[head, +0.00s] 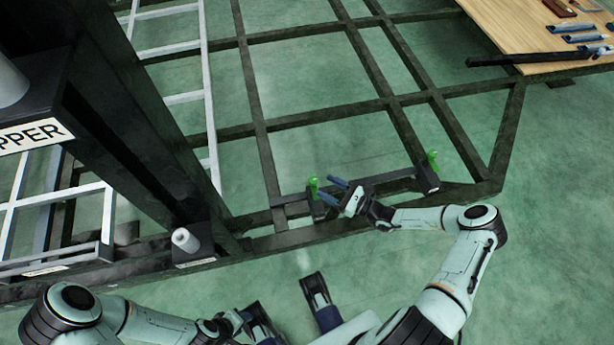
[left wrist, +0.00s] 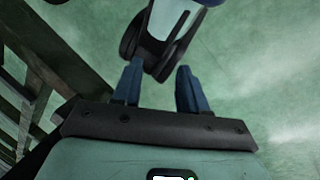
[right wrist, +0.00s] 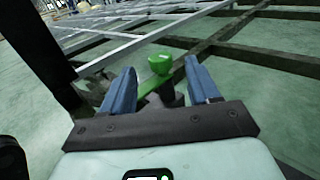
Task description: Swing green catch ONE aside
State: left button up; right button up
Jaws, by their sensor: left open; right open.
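Two green catches stand on the dark frame's short crossbar in the head view. The left catch (head: 313,186) is just beyond the fingertips of my right gripper (head: 325,187); the right catch (head: 432,160) is at the bar's other end. I cannot read which is ONE. In the right wrist view a green catch (right wrist: 162,64), with a rounded knob, shows between the open blue fingers of my right gripper (right wrist: 161,72); contact is not clear. My left gripper (left wrist: 155,78) is open and empty above the floor, low in the head view.
The dark chassis frame (head: 262,150) has open gaps showing green floor. A thick dark post (head: 140,120) and a pale ladder-like rack (head: 205,90) stand at left. A wooden table (head: 515,35) with tools is at top right. A white-capped peg (head: 185,240) sits near the post.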

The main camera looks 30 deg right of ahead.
pick_arm(q)
jog(key=shift+w+a+f+t+b, duration=0.15)
jog(key=shift+w+a+f+b, duration=0.15)
jog(key=shift+w+f, duration=0.2)
jog(key=shift+w+a+f+t+b, duration=0.2)
jog(key=shift+w+f+b, duration=0.15)
jog(key=shift+w, duration=0.25)
pick_arm(e)
jog(key=x, duration=0.8)
jog(key=shift+a, duration=0.15)
jog(key=shift+c, duration=0.3)
pick_arm(q)
jog(key=shift+r, duration=0.1)
pick_arm(e)
jog(key=c, duration=0.9)
